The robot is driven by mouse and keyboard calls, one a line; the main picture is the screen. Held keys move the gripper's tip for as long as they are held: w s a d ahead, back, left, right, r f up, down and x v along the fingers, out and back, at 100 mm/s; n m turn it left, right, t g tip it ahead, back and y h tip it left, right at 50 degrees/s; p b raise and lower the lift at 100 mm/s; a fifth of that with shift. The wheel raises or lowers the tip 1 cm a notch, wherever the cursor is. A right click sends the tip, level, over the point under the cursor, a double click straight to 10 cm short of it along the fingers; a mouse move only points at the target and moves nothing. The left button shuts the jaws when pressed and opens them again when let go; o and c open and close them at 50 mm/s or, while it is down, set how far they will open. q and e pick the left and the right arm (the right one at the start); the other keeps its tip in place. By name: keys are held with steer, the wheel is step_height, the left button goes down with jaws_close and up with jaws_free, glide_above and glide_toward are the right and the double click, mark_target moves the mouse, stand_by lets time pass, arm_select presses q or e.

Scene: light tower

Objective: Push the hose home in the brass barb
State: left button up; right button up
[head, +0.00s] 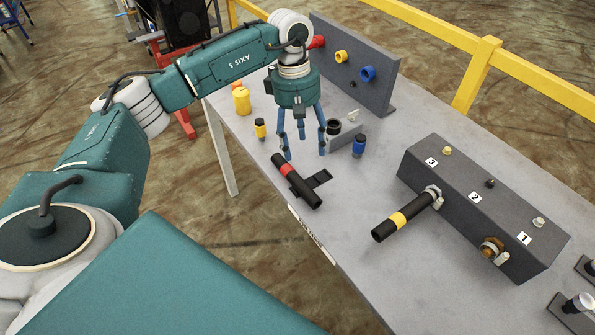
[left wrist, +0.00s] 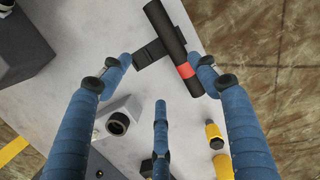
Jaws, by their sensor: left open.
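A black hose with a red band (head: 297,181) lies on a dark flat holder on the table; it also shows in the left wrist view (left wrist: 166,35). A black hose with a yellow band (head: 402,215) meets a silvery fitting (head: 433,193) on the front of the dark numbered block. The brass barb (head: 490,248) is on the same face below number 1, with no hose on it. My left gripper (head: 303,147) is open and empty, fingers pointing down, just behind the red-banded hose. In the left wrist view (left wrist: 160,76) one fingertip is near the red band; contact cannot be told.
The numbered block (head: 470,192) stands at the right of the table. A dark upright panel (head: 355,65) with coloured ports is at the back. Yellow (head: 260,128) and blue (head: 359,145) small bottles and a grey block with a round hole (head: 340,130) stand near my left gripper.

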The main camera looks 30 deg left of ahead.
arm_select(q)
steer(key=a, duration=0.1)
steer(key=p, duration=0.2)
glide_above(297, 175)
steer(key=w, duration=0.1)
steer(key=shift+y, duration=0.3)
step_height(297, 175, down, 5)
steer(key=shift+a, duration=0.15)
steer(key=shift+f, duration=0.25)
steer(key=f+p, duration=0.2)
steer(key=f, duration=0.1)
steer(key=shift+s+f, duration=0.3)
steer(key=shift+s, duration=0.05)
steer(key=shift+f, duration=0.55)
steer(key=c, duration=1.4)
steer(key=shift+w+r, duration=0.1)
steer(key=shift+r, duration=0.05)
